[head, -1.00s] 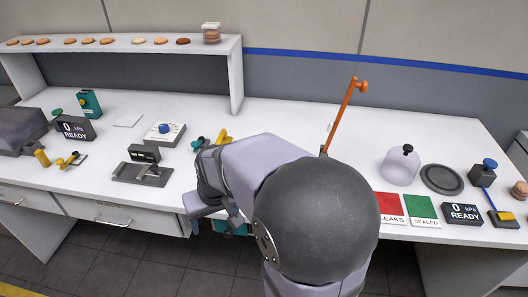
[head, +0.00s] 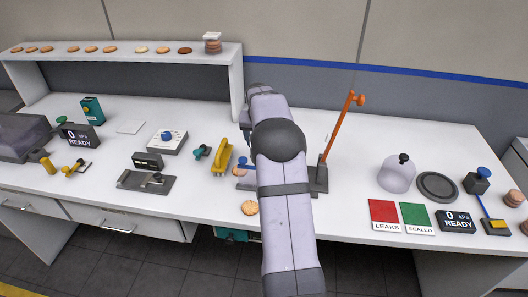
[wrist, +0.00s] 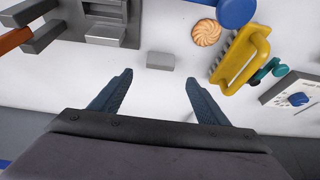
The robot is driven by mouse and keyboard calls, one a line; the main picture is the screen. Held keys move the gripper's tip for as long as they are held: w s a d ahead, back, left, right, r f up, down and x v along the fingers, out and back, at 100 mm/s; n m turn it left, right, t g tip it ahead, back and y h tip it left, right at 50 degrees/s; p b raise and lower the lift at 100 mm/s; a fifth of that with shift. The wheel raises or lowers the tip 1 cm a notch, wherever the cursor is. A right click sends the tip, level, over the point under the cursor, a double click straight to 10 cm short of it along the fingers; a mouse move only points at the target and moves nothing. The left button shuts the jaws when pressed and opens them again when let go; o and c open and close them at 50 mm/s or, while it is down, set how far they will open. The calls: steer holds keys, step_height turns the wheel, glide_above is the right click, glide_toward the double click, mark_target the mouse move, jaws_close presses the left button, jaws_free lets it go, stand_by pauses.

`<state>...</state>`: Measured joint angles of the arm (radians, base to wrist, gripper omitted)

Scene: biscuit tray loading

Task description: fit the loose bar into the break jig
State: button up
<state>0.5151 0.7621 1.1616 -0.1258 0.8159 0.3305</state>
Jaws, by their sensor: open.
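A small light-grey block (wrist: 160,60), which looks like the loose bar, lies flat on the white bench in the wrist view. My gripper (wrist: 157,78) is open and empty, with the block just ahead of and between its fingertips, apart from them. The grey break jig (wrist: 104,32), with steps and posts, stands left of the block. In the head view, the jig's dark base (head: 320,180) and orange lever (head: 341,128) show right of my arm. My arm hides the gripper there, and I cannot make out the block.
A yellow handled tool (wrist: 244,55), a round biscuit (wrist: 206,33) and a blue round knob (wrist: 236,11) lie right of the block. A teal piece (wrist: 268,70) and a dial box (wrist: 297,98) are farther right. The shelf (head: 238,85) stands close to my arm.

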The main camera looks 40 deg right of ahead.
steer(key=shift+p+x, duration=1.85)
steer(key=shift+x, duration=0.95)
steer(key=shift+p+x, duration=0.3)
steer(key=shift+x, duration=0.85)
steer(key=shift+c, duration=0.6)
steer(key=c, duration=1.1)
